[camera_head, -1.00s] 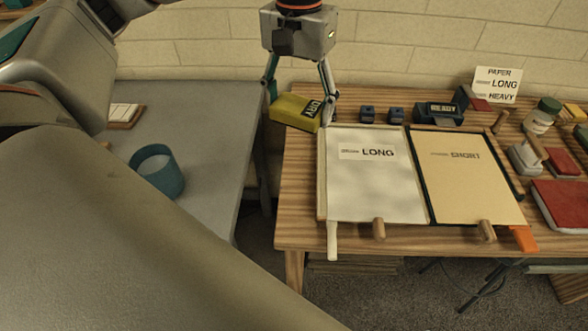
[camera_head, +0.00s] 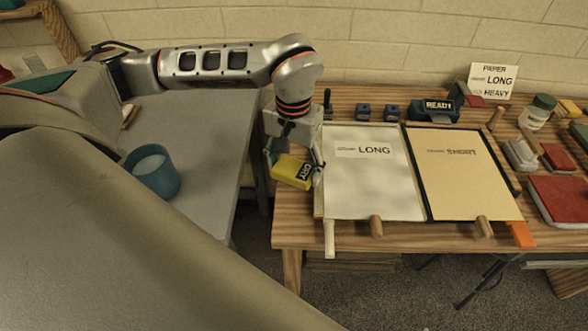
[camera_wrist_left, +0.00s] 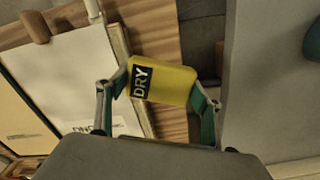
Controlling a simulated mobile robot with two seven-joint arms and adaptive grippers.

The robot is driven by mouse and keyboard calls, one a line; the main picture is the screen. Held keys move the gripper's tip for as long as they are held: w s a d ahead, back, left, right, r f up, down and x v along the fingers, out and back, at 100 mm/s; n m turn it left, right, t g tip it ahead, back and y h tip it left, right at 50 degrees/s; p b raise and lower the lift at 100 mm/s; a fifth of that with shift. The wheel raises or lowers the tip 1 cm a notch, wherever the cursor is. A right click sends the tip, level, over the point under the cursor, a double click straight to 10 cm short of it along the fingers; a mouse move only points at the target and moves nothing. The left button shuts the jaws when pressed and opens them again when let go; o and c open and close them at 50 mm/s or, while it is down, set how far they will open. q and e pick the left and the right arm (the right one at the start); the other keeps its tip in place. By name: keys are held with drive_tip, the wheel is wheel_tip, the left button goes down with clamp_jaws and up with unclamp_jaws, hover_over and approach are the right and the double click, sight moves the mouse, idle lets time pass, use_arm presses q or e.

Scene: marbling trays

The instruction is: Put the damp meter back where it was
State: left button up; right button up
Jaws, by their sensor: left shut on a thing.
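The damp meter (camera_head: 287,169) is a yellow block with a black label reading DRY. My left gripper (camera_head: 293,172) is shut on it and holds it over the left edge of the wooden table, beside the LONG tray. In the left wrist view the damp meter (camera_wrist_left: 172,82) sits between the two fingers of my left gripper (camera_wrist_left: 160,90), with the DRY label facing the camera. The label looks tilted in the head view. My right gripper is not in view.
The LONG tray (camera_head: 340,195) and the SHORT tray (camera_head: 505,205) lie side by side on the wooden table (camera_head: 400,238). A dark READY block (camera_head: 437,110) and small blue blocks (camera_head: 364,111) stand behind them. A grey table (camera_head: 215,130) with a teal cup (camera_head: 155,180) is left, across a gap.

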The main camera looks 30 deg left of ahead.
sight(293, 167)
use_arm(q)
drive_tip(key=shift+f, duration=0.55)
drive_tip(key=shift+f, duration=0.6)
drive_tip(key=o, duration=1)
wheel_tip(293, 167, up, 13)
drive_tip(key=shift+r, duration=0.15)
